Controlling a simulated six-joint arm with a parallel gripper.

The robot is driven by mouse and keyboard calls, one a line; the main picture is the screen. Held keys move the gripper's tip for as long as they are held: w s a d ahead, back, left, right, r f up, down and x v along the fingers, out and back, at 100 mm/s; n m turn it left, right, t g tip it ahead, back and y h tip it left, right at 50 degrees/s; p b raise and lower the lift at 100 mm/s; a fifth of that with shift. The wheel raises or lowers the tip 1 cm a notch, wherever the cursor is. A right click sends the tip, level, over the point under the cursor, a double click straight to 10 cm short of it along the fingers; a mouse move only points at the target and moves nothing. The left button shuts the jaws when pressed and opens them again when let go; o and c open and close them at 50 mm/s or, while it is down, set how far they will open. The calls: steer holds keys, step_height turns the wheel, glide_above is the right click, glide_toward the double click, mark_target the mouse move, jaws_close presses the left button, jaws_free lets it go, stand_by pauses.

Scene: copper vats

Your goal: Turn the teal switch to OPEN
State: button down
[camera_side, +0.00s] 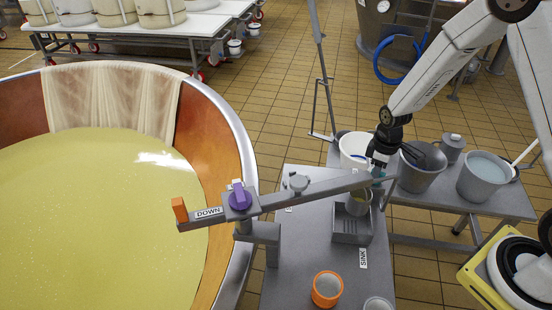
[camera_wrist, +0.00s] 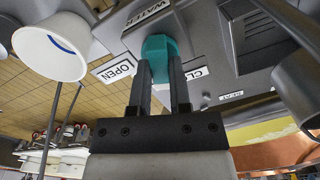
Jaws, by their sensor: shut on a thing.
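The teal switch (camera_wrist: 158,50) sits on a grey panel in the wrist view, with my gripper's (camera_wrist: 161,75) two dark fingers on either side of it. The fingers are shut on the switch. An OPEN label (camera_wrist: 114,70) lies to its left and a partly hidden label starting with CL (camera_wrist: 197,74) to its right. A WATER label (camera_wrist: 147,15) is above it. Which label the switch points to is hard to tell. In the side view my gripper (camera_side: 378,163) is at the right end of the grey beam, and only a sliver of teal (camera_side: 377,173) shows.
The long grey beam (camera_side: 310,193) carries a purple knob (camera_side: 239,196), an orange block (camera_side: 180,210) and a DOWN label. A copper vat (camera_side: 222,150) of yellow liquid stands at left. Buckets (camera_side: 420,172) and an orange-rimmed cup (camera_side: 327,290) stand on grey tables nearby.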

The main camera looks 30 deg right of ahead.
steer(key=m, duration=0.6)
stand_by(0.4)
steer(key=c, duration=0.6)
jaws_free()
steer(key=shift+o, duration=0.2)
steer(key=shift+r, duration=0.2)
steer(key=shift+r, duration=3.75)
